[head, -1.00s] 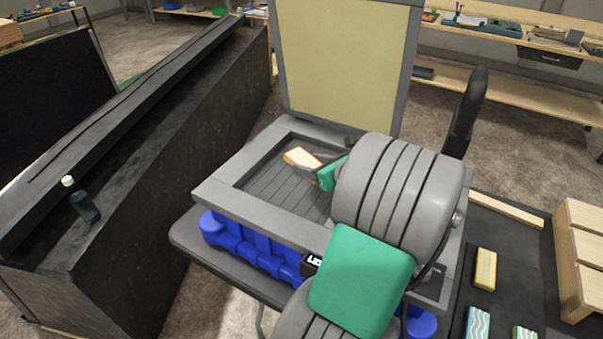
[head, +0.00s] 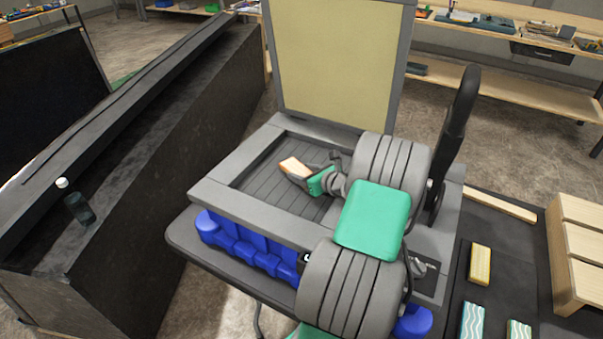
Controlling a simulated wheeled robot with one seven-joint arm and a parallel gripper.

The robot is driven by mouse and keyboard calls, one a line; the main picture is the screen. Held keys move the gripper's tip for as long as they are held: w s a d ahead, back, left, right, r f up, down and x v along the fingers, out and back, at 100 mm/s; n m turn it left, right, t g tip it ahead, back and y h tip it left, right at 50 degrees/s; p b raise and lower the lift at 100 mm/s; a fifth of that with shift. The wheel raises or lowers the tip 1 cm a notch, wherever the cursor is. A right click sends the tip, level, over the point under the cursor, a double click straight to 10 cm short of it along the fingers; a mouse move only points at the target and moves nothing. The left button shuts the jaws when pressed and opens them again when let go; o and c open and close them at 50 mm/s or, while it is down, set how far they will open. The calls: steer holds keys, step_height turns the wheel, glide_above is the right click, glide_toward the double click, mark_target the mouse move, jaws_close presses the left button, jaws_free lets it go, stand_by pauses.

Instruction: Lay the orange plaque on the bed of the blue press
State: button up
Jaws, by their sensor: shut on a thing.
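The blue press has a grey frame (head: 225,197), a blue base (head: 245,243) and a raised lid with a pale yellow inner face (head: 335,60). Its dark slatted bed (head: 262,180) lies open. My gripper (head: 303,173) is over the bed and shut on the orange plaque (head: 292,166), which looks light orange with a pale edge. The plaque sticks out to the left of the fingers. I cannot tell whether it touches the bed. My arm hides the right part of the bed and frame.
A dark handle (head: 458,125) stands at the press's right. A dark mat on the right holds a yellow block (head: 480,265) and two teal wavy-patterned blocks (head: 472,322). A wooden crate (head: 577,240) is beyond.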

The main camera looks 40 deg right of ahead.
steer(key=o, duration=1.4)
steer(key=shift+o, duration=0.2)
steer(key=shift+s+r, duration=0.1)
steer(key=shift+r, duration=0.1)
steer(key=b+v, duration=0.1)
steer(key=v, duration=1)
steer(key=shift+d+f, duration=0.1)
steer(key=shift+f, duration=0.05)
steer(key=shift+s+r, duration=0.25)
steer(key=shift+s, duration=0.2)
steer(key=shift+w, duration=0.1)
